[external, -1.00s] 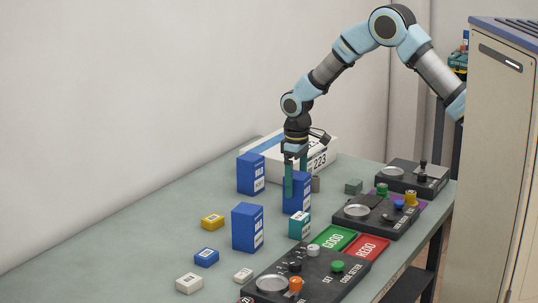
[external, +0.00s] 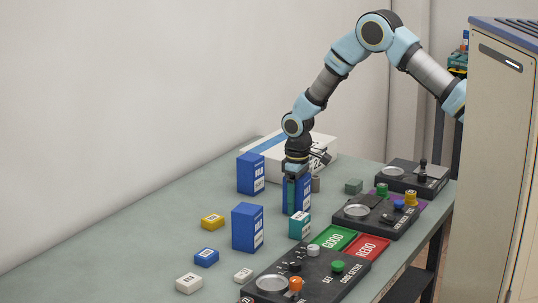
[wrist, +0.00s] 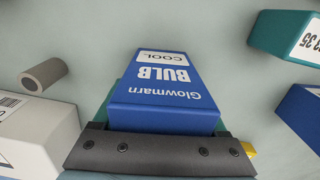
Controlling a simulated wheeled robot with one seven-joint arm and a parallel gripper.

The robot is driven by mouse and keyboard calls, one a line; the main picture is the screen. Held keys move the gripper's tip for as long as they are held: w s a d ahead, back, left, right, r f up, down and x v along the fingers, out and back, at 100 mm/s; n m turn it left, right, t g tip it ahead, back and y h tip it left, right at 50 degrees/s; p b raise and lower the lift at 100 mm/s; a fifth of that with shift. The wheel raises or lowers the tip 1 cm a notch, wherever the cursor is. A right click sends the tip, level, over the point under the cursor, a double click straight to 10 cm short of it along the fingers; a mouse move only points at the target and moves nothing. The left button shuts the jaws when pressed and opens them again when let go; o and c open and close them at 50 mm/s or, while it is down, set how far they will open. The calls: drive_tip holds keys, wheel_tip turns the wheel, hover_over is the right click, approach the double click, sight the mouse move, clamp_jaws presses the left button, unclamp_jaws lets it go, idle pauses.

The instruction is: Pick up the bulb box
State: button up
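The bulb box (external: 303,195) is a tall blue carton standing upright on the table. In the wrist view its blue face reading "Glowmarn BULB COOL" (wrist: 165,88) fills the middle. My gripper (external: 297,190) points straight down over it, with the green fingers spread on either side of the box. One finger shows in front of the box in the external view; the other is mostly hidden behind it. In the wrist view bits of green show beside the box, close to its sides. Contact cannot be made out. The box stands on the table.
Two similar blue boxes stand nearby, one behind left (external: 250,174) and one in front left (external: 247,228). A teal box (external: 299,226) is close in front. A grey cylinder (wrist: 44,76) and a white parcel (external: 322,143) lie behind. Dark consoles (external: 378,216) line the right.

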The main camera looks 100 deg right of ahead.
drive_tip(key=c, duration=0.9)
drive_tip(key=shift+o, duration=0.2)
drive_tip(key=shift+r, duration=0.15)
